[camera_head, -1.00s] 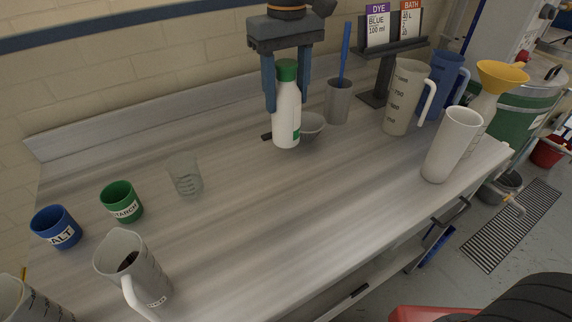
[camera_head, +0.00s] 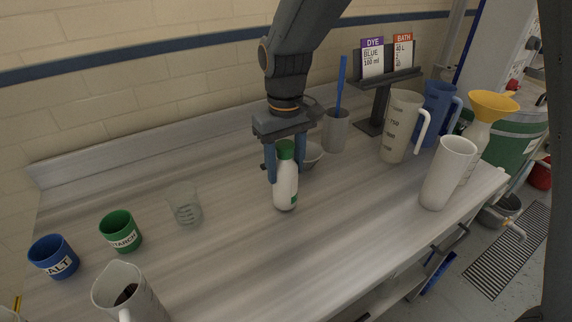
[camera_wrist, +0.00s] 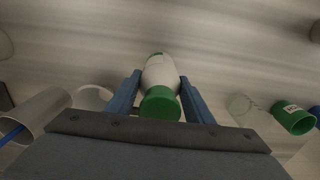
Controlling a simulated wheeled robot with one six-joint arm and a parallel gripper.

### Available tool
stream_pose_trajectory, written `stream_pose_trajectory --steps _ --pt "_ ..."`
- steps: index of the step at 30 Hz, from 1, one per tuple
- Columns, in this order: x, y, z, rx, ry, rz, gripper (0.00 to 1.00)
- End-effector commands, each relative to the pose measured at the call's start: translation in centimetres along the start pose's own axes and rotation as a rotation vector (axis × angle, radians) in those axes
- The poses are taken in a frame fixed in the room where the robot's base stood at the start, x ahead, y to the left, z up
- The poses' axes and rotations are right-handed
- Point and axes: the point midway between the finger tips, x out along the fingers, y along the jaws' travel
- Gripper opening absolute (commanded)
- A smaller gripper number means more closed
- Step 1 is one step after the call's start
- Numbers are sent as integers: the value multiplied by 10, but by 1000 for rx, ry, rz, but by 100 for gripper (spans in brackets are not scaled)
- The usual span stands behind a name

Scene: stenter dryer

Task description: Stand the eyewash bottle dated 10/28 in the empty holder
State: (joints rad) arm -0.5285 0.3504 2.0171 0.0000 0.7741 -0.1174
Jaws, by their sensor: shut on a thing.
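A white bottle with a green cap (camera_head: 286,188) is upright between the blue fingers of my gripper (camera_head: 286,165) in the head view. My gripper is shut on it near the cap. Its base is at or close to the grey bench top; I cannot tell whether it touches. In the wrist view the bottle (camera_wrist: 161,85) sits between both fingers (camera_wrist: 158,95), green cap toward the camera. No date can be read on it. I see no empty bottle holder in these views.
A glass beaker (camera_head: 184,204) stands left of the bottle. A grey bowl (camera_head: 312,156) and a grey cup with a blue stick (camera_head: 336,132) are close behind on the right. Jugs (camera_head: 402,126) and a white cup (camera_head: 447,173) stand farther right. The front middle of the bench (camera_head: 250,265) is clear.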

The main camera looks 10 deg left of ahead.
Motion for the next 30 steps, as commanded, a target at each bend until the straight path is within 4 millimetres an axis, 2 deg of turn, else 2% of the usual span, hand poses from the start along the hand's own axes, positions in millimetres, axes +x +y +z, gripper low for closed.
stream_pose_trajectory --steps 12,13,16,25,30 --pt "5 0 0 -1 1 0 6" --pt "5 0 0 -1 0 0 50" --pt "5 0 0 -1 0 0 66" --pt "4 0 0 -1 1 0 66" --pt "-10 0 -1 -1 4 1 66"
